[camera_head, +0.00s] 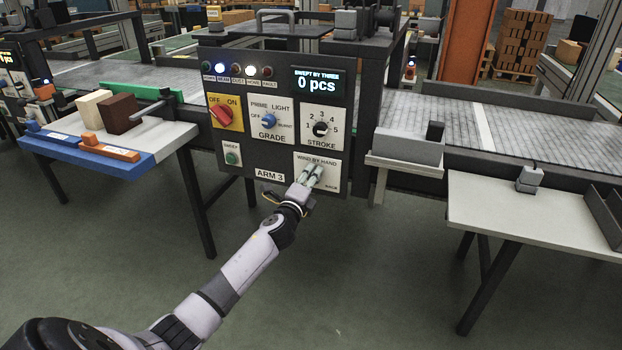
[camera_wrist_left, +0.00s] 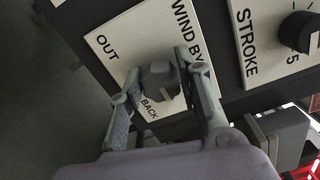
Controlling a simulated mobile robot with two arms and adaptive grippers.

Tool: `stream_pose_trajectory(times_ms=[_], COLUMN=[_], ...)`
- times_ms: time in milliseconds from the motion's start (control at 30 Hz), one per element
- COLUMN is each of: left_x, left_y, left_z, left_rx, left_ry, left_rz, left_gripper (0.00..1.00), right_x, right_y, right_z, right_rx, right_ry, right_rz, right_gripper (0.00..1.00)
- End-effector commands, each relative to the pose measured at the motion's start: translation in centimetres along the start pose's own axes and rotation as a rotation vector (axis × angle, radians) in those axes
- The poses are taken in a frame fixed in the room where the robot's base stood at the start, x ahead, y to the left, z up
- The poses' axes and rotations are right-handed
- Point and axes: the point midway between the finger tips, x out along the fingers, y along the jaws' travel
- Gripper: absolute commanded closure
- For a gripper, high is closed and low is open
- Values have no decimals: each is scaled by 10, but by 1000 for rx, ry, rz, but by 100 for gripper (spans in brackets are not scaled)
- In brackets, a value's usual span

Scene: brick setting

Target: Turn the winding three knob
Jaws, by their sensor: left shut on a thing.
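The winding knob (camera_wrist_left: 160,78) is a dark block-shaped knob on a white plate (camera_wrist_left: 112,45) lettered "WIND BY", "OUT" and "BACK". In the head view this plate (camera_head: 329,163) reads "WIND BY HAND" and sits at the lower right of the dark ARM 3 panel (camera_head: 240,165); there my gripper hides the knob. My left gripper (camera_head: 313,173) reaches the plate from below. In the left wrist view its two fingers (camera_wrist_left: 158,62) stand on either side of the knob, and it is shut on it. My right gripper is not in view.
Above the plate are the stroke dial (camera_head: 320,129), the blue grade knob (camera_head: 268,119) and the red off/on switch (camera_head: 222,115). The display (camera_head: 317,83) reads "SWEPT BY THREE 0 pcs". A table (camera_head: 175,135) stands left and another (camera_head: 500,205) right. Open floor lies in front.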

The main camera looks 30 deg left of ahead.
Motion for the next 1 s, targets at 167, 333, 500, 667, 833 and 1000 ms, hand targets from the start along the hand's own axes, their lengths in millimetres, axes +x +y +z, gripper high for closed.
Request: stream_pose_trajectory(times_ms=[167,333,500,667,833,1000], left_x=[0,0,0,0,0,0], left_y=[1,1,1,1,1,0], left_z=[0,-1,-1,-1,0,0], left_rx=[36,47,46,45,45,45], left_ry=[1,1,1,1,1,0], left_rz=[2,2,2,2,1,1], left_gripper=[96,96,96,66,55,48], right_x=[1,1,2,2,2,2], right_y=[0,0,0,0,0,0], right_z=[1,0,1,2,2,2], right_rx=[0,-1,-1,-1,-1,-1], right_ry=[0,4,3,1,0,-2], right_rz=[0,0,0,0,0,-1], right_gripper=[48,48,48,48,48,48])
